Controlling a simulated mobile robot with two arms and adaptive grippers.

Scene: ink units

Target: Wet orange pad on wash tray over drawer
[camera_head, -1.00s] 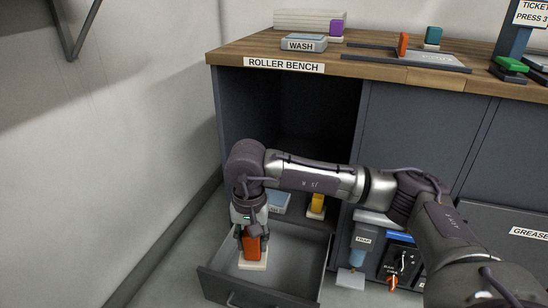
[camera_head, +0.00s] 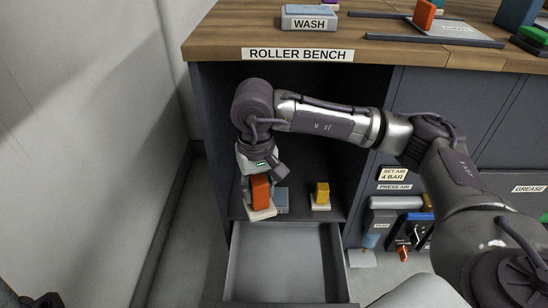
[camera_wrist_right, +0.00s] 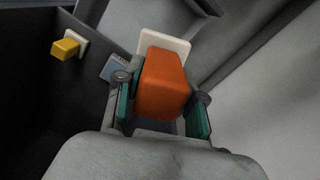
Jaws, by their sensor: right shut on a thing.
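The orange pad (camera_head: 261,190), an orange grip block on a white base, is held in my right gripper (camera_head: 260,182). In the right wrist view the orange block (camera_wrist_right: 163,84) sits between the two teal-lined fingers, with its white base (camera_wrist_right: 168,45) beyond them. The wash tray (camera_head: 309,11), a grey-blue tray labelled WASH, stands on the wooden bench top above. My left gripper is not recognisable in these frames.
A yellow block on a white base (camera_head: 321,194) stands on the cubby floor, beside a partly hidden blue-grey item (camera_head: 282,200). Another orange block (camera_head: 424,14) stands on the bench top. The bench's front edge (camera_head: 400,58) overhangs the cubby. The drawer looks empty.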

